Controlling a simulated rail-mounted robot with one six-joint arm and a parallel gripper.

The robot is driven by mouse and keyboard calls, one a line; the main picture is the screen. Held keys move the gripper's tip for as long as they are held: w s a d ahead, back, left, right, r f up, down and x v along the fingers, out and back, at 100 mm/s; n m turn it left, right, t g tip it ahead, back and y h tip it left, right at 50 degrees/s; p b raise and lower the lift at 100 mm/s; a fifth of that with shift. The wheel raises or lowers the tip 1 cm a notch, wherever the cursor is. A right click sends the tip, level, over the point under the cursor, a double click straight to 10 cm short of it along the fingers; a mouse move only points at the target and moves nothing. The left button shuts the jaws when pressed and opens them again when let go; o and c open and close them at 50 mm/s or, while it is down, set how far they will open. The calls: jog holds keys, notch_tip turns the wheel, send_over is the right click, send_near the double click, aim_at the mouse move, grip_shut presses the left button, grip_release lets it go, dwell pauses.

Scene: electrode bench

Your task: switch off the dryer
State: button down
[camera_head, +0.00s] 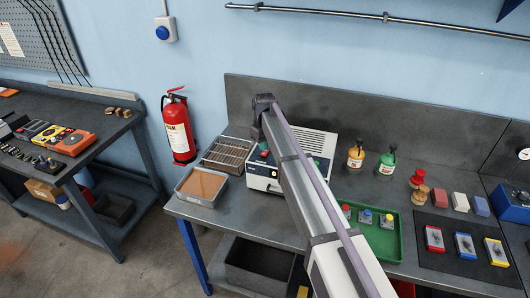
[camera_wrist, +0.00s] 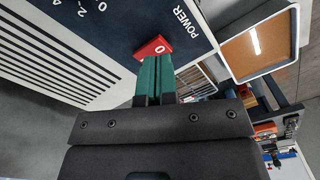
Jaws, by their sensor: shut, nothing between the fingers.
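The dryer (camera_head: 258,183) is a white box with a vented top and a dark panel, on the bench in the head view; my arm hides part of it. In the wrist view its dark panel (camera_wrist: 120,20) fills the upper part, with "POWER" lettering and a dial scale. A red switch (camera_wrist: 153,47) marked 0 sits by the lettering. My gripper (camera_wrist: 155,60) has green fingers, shut and empty, with their tips right at the switch's edge. I cannot tell whether they touch or press it. In the head view my arm mostly hides the gripper.
Left of the dryer are a wire rack (camera_head: 228,153) and a tray with a brown surface (camera_head: 201,186). A fire extinguisher (camera_head: 179,130) hangs on the wall at left.

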aim_at(264, 154)
jog(key=shift+f+b, duration=1.25)
dwell(0.9)
notch_tip(264, 154, up, 7)
jog(key=p, duration=0.7)
jog(key=shift+r, duration=0.15)
